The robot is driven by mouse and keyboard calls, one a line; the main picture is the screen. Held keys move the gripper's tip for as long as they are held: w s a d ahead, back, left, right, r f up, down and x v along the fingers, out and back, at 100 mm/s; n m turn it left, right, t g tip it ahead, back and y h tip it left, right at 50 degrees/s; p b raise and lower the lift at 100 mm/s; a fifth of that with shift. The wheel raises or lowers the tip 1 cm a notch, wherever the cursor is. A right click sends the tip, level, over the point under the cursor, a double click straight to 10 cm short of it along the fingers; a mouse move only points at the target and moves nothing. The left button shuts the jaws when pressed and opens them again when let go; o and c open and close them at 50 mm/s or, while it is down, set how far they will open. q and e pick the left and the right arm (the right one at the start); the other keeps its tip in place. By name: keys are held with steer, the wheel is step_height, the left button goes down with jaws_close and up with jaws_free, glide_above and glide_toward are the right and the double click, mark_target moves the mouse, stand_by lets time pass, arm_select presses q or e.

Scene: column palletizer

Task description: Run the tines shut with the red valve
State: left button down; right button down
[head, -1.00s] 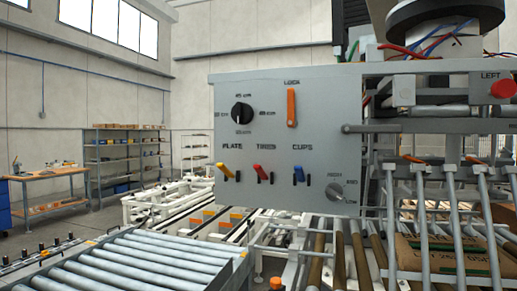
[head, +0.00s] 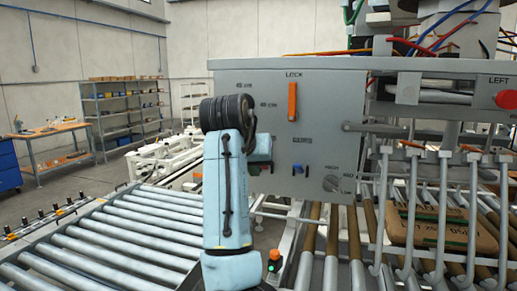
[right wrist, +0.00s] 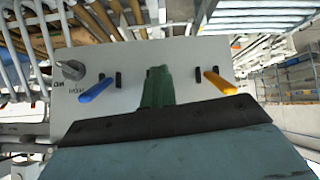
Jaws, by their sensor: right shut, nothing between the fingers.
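The red valve is hidden in both current views; my right arm and gripper cover its place on the grey control panel (head: 345,110). My right gripper (head: 255,170) is shut and empty in front of the panel's lower valve row. In the right wrist view, its dark green fingers (right wrist: 157,86) stand between the blue valve (right wrist: 97,91) and the yellow valve (right wrist: 219,82). Whether they touch the red valve cannot be told. The tines (head: 443,205) are grey hooked bars at the right, hanging over a cardboard box (head: 425,229). My left gripper is not in view.
An orange lock lever (head: 292,102) sits above the valves, and a grey knob (head: 331,183) at the panel's lower right. A red button (head: 507,99) marked LEFT is at far right. A roller conveyor (head: 110,245) runs at lower left.

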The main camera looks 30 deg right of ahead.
steer(key=s+a+r+m, duration=0.1)
steer(key=s+r, duration=0.1)
steer(key=r, duration=0.6)
steer(key=s+a+r+m, duration=0.1)
steer(key=s+a+r, duration=0.1)
steer(key=r, duration=0.5)
steer(key=x, duration=0.3)
steer(key=p+x, duration=0.1)
steer(key=x, duration=0.3)
steer(key=p+x, duration=0.1)
steer(key=x, duration=0.2)
steer(key=shift+w+d+r, duration=0.1)
steer(key=shift+w+d, duration=0.2)
steer(key=shift+w, duration=0.25)
steer(key=f, duration=0.2)
steer(key=f+p, duration=0.1)
steer(key=shift+s+a, duration=0.3)
steer(key=shift+a, duration=0.05)
steer(key=shift+s+a+f, duration=0.2)
steer(key=shift+a+f, duration=0.05)
steer(key=shift+f, duration=0.3)
